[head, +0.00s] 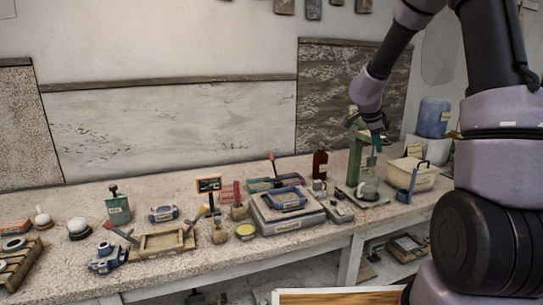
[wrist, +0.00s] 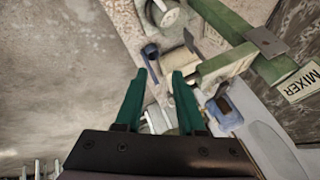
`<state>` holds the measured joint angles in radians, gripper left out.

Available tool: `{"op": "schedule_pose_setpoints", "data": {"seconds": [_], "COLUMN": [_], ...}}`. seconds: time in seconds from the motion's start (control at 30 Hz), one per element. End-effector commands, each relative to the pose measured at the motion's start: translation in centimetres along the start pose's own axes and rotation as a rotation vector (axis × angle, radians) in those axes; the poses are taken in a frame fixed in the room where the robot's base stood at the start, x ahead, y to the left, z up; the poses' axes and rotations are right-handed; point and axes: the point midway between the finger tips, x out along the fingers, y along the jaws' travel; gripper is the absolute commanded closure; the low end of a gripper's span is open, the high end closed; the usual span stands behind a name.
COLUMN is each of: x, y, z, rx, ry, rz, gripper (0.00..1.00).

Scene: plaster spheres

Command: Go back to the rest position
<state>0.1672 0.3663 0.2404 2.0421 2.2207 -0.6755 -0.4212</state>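My gripper (head: 376,145) hangs from my arm at the right of the head view, by the top of a green mixer stand (head: 354,163). In the wrist view the two green fingers of my gripper (wrist: 159,74) stand apart with nothing held between them. The mixer stand, with a "MIXER" label, shows at the right of the wrist view (wrist: 273,68). I cannot tell whether the fingers touch the stand.
A clear jar (head: 368,187) stands at the mixer's base. A cream tub (head: 413,174) and a blue container (head: 434,118) are to its right, a dark red bottle (head: 320,164) to its left. The speckled workbench (head: 290,250) holds several tools, trays and a wooden frame (head: 163,243) further left.

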Motion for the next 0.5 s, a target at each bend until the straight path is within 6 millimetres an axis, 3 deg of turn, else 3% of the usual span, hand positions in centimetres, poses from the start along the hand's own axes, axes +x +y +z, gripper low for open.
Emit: {"op": "schedule_pose_setpoints", "data": {"seconds": [0.17, 0.3, 0.4, 0.5], "x": [-6.0, -13.9, -19.9, -25.1], "y": [-4.1, -6.5, -6.0, -3.6], "z": [-0.9, -0.7, 0.3, 1.3], "rx": [-0.069, -0.193, -0.320, -0.463], "ry": [-0.042, -0.121, -0.198, -0.274], "rz": [-0.245, -0.486, -0.626, -0.713], "gripper": [0.62, 0.62, 0.62, 0.62]}}
